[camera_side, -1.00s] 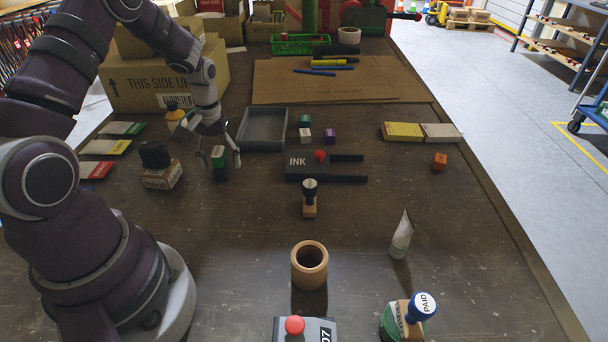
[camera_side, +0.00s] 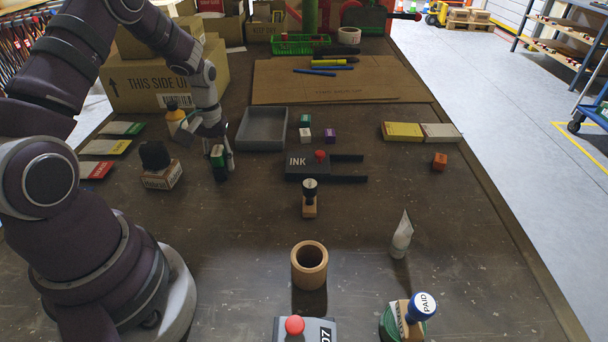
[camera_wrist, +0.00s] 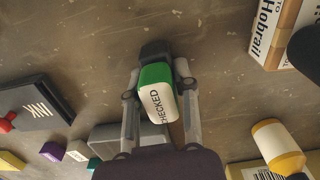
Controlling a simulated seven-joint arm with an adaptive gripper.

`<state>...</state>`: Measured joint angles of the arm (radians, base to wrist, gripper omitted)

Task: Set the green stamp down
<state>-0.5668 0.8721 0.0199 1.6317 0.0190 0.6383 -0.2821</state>
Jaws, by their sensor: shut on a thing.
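The green stamp (camera_side: 217,155) stands on the left part of the table in the side view, left of the grey tray. In the wrist view the stamp (camera_wrist: 157,95) shows a green and white body marked "CHECKED" and a dark end. My gripper (camera_side: 219,163) is shut on it, with one finger along each side in the wrist view (camera_wrist: 158,92). The stamp's lower end looks at or very near the table top; I cannot tell whether it touches.
The grey tray (camera_side: 263,146) is just right of the gripper. A box with a dark stamp (camera_side: 155,155) on it stands to the left. A yellow bottle (camera_side: 175,117) is behind. The ink pad (camera_side: 301,167) lies further right.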

